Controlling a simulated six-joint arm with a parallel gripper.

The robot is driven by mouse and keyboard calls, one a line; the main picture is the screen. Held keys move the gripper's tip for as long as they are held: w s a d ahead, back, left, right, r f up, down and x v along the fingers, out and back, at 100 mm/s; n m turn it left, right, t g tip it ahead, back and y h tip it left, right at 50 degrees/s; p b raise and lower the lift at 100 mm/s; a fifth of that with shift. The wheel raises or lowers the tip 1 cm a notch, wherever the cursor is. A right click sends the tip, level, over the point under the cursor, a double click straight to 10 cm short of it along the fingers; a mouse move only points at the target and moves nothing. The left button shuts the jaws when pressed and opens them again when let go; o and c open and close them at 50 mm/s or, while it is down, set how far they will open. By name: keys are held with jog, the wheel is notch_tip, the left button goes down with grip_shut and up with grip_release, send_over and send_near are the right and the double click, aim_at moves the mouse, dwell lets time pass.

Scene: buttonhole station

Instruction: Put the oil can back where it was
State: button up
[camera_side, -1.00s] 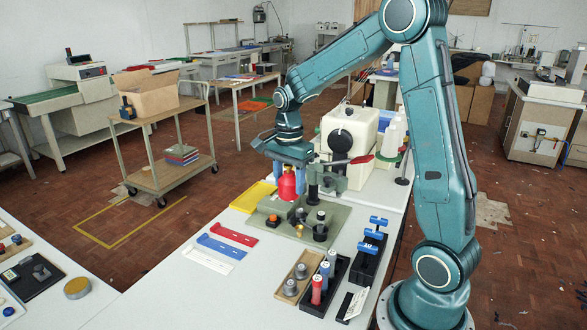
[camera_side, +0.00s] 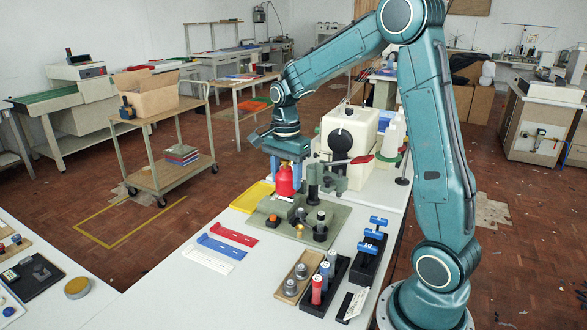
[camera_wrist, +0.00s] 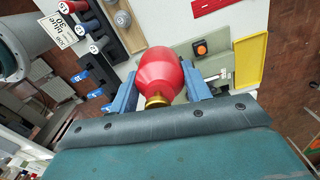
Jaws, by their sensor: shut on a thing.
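The red oil can (camera_side: 286,181) is in my gripper (camera_side: 286,176), above the green-grey machine plate (camera_side: 330,222) near the yellow tray. In the wrist view the oil can (camera_wrist: 160,76) stands between the two blue fingers of my gripper (camera_wrist: 162,85), with its brass collar toward the camera. My gripper is shut on it. I cannot tell from the side view whether its base touches anything.
A yellow tray (camera_side: 249,199) lies just left of the plate. An orange button (camera_side: 273,218) and dark posts stand on the plate. Spools in a black rack (camera_side: 323,291) are in front. Coloured strips (camera_side: 227,242) lie left.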

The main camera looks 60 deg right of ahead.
jog(key=w+d, duration=0.2)
jog(key=w, duration=1)
jog(key=w+d, duration=0.2)
jog(key=w, duration=1)
jog(key=shift+w+d, duration=0.25)
jog(key=shift+d, duration=0.15)
notch_tip(320, 180, down, 20)
jog(key=shift+r, duration=0.1)
dwell(0.7)
jog(key=o, duration=1.3)
jog(key=shift+f, duration=0.2)
jog(key=shift+r, duration=0.15)
